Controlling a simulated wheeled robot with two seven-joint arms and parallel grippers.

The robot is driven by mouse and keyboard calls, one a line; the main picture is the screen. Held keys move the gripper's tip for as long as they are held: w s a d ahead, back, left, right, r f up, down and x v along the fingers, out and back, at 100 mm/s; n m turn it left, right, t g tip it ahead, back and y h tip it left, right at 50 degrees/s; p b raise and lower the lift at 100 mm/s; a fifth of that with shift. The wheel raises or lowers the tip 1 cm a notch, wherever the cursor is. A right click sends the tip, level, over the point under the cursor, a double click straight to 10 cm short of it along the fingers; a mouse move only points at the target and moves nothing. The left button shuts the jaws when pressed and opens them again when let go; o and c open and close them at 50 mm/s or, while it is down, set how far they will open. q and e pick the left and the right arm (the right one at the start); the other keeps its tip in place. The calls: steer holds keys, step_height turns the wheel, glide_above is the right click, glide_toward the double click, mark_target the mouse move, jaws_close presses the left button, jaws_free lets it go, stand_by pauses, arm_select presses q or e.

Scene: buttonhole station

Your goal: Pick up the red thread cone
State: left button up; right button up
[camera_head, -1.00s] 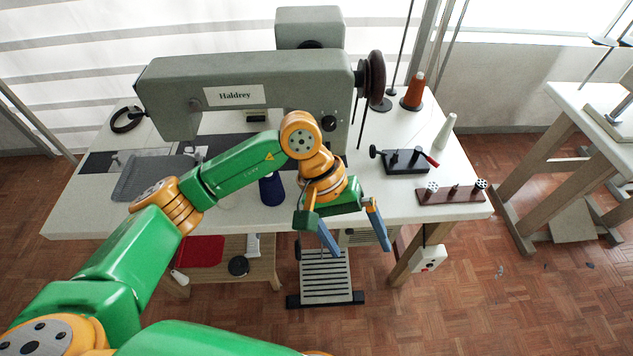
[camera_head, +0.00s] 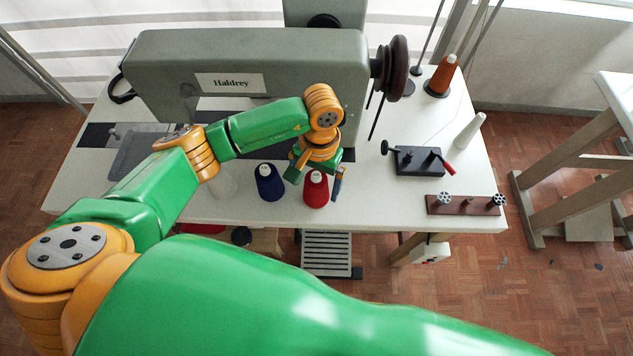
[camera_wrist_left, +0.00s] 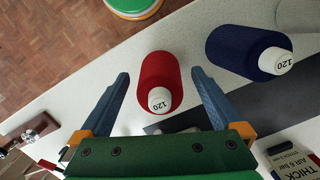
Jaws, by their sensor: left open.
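The red thread cone (camera_head: 316,190) stands on the white table near its front edge, just right of the blue cone. In the left wrist view the red cone (camera_wrist_left: 160,82) lies between the two blue fingers, with its white top marked 120 showing. My left gripper (camera_wrist_left: 161,98) is open around it, and the fingers appear apart from the cone. In the head view my left gripper (camera_head: 318,178) is directly behind and over the red cone, partly hidden by it. My right gripper is not in view.
A dark blue thread cone (camera_head: 269,183) stands close to the left. The grey sewing machine (camera_head: 250,75) is behind. A black winder (camera_head: 415,160), a brown bobbin rack (camera_head: 465,205), a white cone (camera_head: 468,132) and an orange cone (camera_head: 440,76) are to the right.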

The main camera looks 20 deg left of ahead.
arm_select(q)
steer(key=shift+w, duration=0.15)
steer(key=shift+s, duration=0.2)
steer(key=c, duration=1.3)
steer(key=shift+c, duration=1.2)
steer(key=shift+w, duration=0.15)
steer(key=shift+r, duration=0.15)
